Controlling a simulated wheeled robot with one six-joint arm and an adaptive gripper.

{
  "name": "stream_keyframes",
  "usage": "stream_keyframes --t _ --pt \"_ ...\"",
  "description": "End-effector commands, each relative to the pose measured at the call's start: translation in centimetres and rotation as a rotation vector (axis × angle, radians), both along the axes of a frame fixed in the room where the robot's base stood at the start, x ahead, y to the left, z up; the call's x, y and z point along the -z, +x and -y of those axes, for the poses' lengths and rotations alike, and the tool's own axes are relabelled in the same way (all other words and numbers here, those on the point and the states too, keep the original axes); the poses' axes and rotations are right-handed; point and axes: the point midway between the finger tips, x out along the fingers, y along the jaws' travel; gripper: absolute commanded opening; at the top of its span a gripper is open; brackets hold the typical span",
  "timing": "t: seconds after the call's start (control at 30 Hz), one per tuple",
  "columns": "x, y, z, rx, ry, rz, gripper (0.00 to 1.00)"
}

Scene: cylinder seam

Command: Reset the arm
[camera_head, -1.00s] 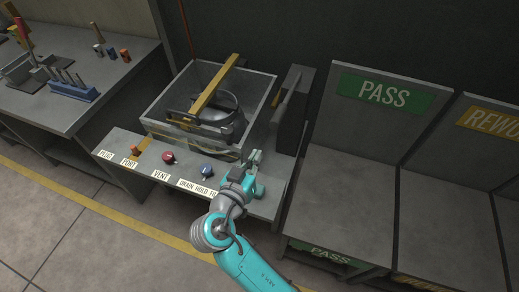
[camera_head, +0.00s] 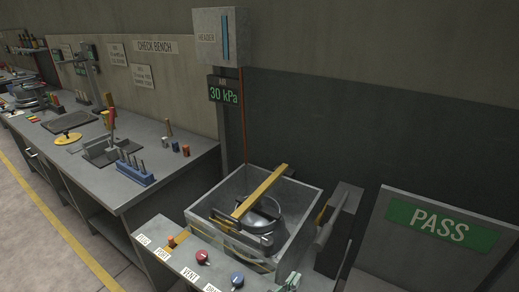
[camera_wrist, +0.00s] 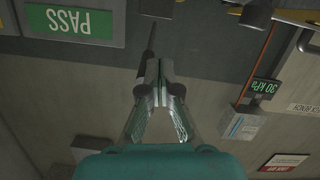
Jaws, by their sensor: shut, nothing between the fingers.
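My gripper (camera_wrist: 158,84) shows in the middle of the wrist view, its fingers together with nothing between them. The wrist picture is upside down, and the fingers point toward the dark wall panel. In the head view only a small teal tip of my gripper (camera_head: 291,283) shows at the bottom edge, right of the knob panel (camera_head: 188,256). The rest of my arm is out of that view.
An open clear-walled tank (camera_head: 302,205) holds a round metal vessel (camera_head: 266,212) under a yellow bar (camera_head: 258,193). A red knob (camera_head: 203,257) and blue knob (camera_head: 237,279) stand in front. A header box (camera_head: 219,38) and 30 kPa display (camera_head: 224,91) are behind. A PASS sign (camera_head: 440,222) is right.

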Motion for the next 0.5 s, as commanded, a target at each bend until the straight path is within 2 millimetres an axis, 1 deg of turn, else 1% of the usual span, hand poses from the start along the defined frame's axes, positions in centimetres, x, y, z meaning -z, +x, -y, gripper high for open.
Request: stream_keyframes --t 0.13,0.27,0.3,0.4,0.47,0.5 --pt "2.5 -0.8 1.3 -0.066 -0.029 -0.054 0.0" --pt "6.2 -2.6 2.9 -0.176 -0.058 -0.131 0.0" --pt "7.3 -3.2 3.3 -0.212 -0.064 -0.153 0.0" --pt "9.7 -5.3 4.3 -0.299 -0.071 -0.202 0.0" --pt "11.0 -6.6 4.7 -0.35 -0.07 -0.225 0.0" --pt "11.8 -7.6 5.0 -0.382 -0.067 -0.24 0.0"
